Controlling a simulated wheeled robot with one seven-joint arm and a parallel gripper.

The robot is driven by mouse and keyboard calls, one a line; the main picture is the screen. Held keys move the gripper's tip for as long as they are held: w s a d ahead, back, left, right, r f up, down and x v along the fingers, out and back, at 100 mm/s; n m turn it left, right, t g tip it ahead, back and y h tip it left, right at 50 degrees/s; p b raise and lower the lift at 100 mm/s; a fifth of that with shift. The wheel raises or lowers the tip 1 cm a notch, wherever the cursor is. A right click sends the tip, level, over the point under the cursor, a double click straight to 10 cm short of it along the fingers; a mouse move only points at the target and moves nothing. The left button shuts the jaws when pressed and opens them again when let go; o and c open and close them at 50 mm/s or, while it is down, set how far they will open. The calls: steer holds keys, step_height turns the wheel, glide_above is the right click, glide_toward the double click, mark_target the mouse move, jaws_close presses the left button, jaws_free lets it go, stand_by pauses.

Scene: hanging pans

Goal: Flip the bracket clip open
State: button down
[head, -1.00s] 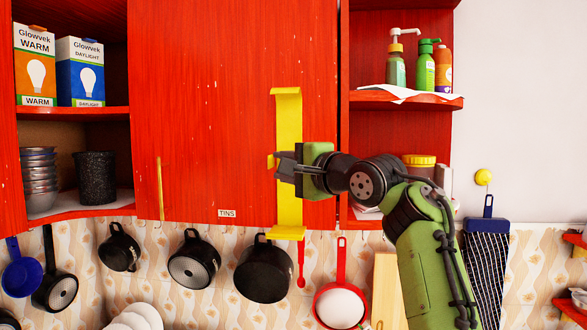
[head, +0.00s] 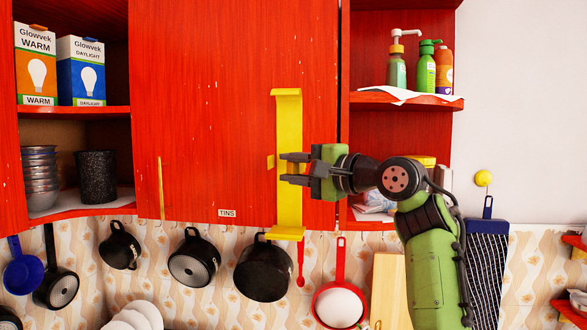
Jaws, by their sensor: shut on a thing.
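A tall yellow bracket (head: 289,118) stands upright against the red cupboard door, with a lip at top and bottom. A small yellow tab (head: 270,162), apparently the bracket clip, shows at its left edge, just left of my fingertips. My gripper (head: 288,169) reaches in from the right at mid-height of the bracket. Its two dark fingers lie one above the other with a gap between them, and it is shut on the bracket clip. The exact contact is too small to see, and the fingers hide part of the bracket.
The red door (head: 215,100) has a yellow handle (head: 161,190) at its lower left. Open shelves with boxes, bowls and bottles flank it. Several pans, including a black pot (head: 263,272), hang just below. The wall at upper right is bare.

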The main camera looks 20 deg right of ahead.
steer(key=c, duration=0.9)
jaws_free()
steer(key=shift+w, duration=0.1)
steer(key=b+v, duration=0.3)
steer(key=v, duration=1.3)
steer(key=shift+a, duration=0.1)
